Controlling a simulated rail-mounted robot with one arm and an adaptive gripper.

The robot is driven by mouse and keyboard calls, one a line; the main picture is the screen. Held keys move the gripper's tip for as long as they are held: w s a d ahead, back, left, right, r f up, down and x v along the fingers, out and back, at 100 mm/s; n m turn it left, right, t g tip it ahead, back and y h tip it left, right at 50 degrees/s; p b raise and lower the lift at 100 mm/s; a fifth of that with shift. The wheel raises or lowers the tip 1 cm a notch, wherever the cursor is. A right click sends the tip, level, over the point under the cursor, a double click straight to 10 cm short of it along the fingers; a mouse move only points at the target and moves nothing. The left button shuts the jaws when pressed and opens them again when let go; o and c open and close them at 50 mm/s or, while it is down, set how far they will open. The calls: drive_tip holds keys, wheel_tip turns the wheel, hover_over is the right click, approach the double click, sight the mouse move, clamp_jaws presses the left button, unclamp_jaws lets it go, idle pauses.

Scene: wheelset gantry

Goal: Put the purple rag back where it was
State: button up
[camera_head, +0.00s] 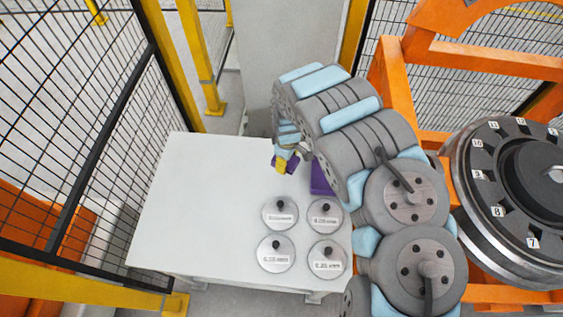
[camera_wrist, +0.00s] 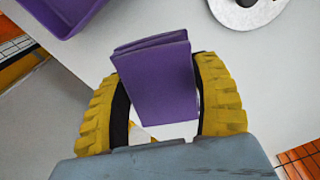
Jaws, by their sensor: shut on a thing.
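The purple rag (camera_wrist: 155,78) is a folded pad standing between the two yellow fingers of my gripper (camera_wrist: 160,95) in the wrist view. My gripper is shut on it. In the head view, the gripper (camera_head: 281,164) is over the far right part of the white table (camera_head: 200,200), with a bit of the rag (camera_head: 292,163) showing beside the yellow fingers. I cannot tell if the rag touches the table. A purple bin (camera_head: 320,179) sits on the table to the right, partly hidden by my arm. Its corner (camera_wrist: 62,28) also shows at the wrist view's upper left.
Several round metal discs with black knobs (camera_head: 280,213) stand on the table's near right part. The table's left side is clear. An orange frame (camera_head: 395,75) and a large numbered wheel (camera_head: 500,200) stand at the right. Black mesh fencing (camera_head: 70,110) runs along the left.

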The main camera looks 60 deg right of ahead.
drive_tip(key=shift+w+d+f+b, duration=0.4)
drive_tip(key=shift+w+f+b, duration=0.15)
drive_tip(key=shift+b, duration=0.3)
drive_tip(key=shift+w+d+f+b, duration=0.25)
drive_tip(key=shift+f+b, duration=0.2)
drive_tip(key=shift+b, duration=0.15)
drive_tip(key=shift+w+d+f+b, duration=0.1)
drive_tip(key=shift+d+f+b, duration=0.15)
drive_tip(key=shift+f+b, duration=0.25)
drive_tip(key=shift+w+d, duration=0.1)
drive_tip(key=shift+d, duration=0.1)
drive_tip(key=shift+w+d+f, duration=0.15)
drive_tip(key=shift+d, duration=0.05)
drive_tip(key=shift+w+d+f, duration=0.35)
drive_tip(key=shift+f, duration=0.3)
drive_tip(key=shift+w+d+f, duration=0.3)
drive_tip(key=shift+w+f, duration=0.05)
drive_tip(key=shift+f, duration=0.3)
drive_tip(key=shift+d, duration=0.15)
drive_tip(key=shift+w+f, duration=0.1)
drive_tip(key=shift+d+f, duration=0.1)
drive_tip(key=shift+w+f+b, duration=0.1)
drive_tip(key=shift+f+b, duration=0.3)
drive_tip(key=shift+f, duration=1.3)
